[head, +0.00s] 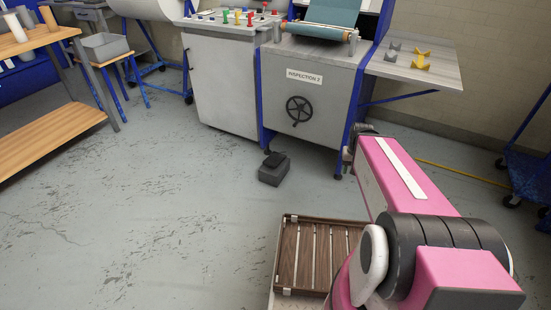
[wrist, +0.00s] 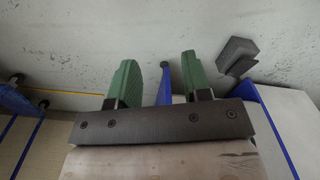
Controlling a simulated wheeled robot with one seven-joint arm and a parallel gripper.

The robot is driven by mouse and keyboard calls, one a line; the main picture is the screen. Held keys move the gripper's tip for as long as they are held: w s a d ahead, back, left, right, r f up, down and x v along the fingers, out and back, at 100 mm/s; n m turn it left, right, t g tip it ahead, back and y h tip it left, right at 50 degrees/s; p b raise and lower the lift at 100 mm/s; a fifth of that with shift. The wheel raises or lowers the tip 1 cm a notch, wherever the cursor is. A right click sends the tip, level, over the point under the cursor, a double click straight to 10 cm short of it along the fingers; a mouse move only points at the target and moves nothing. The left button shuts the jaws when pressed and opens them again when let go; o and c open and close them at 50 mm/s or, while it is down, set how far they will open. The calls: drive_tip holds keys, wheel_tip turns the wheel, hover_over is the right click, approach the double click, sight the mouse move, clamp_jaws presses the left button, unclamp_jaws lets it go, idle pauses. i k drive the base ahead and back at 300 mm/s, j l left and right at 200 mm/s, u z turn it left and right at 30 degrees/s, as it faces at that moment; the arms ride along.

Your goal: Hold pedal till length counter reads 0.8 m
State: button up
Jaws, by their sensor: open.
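The pedal (head: 274,168) is a dark grey block with a tilted top. It sits on the floor in front of the machine labelled INSPECTION 2 (head: 310,90). In the wrist view the pedal (wrist: 238,58) lies right of both fingers, apart from them. My gripper (wrist: 158,62) shows two green fingers spread apart with nothing between them. In the head view my pink arm reaches toward the machine's right front leg, and its end is mostly hidden. No length counter reading is legible in either view.
A handwheel (head: 299,109) is on the machine front. A side shelf (head: 415,65) juts out at right. A blue cart (head: 527,165) stands at far right, and a wooden bench (head: 50,135) at left. Floor left of the pedal is clear.

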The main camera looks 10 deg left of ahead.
sight(274, 160)
drive_tip(key=i+j, duration=0.8)
drive_tip(key=j, duration=0.15)
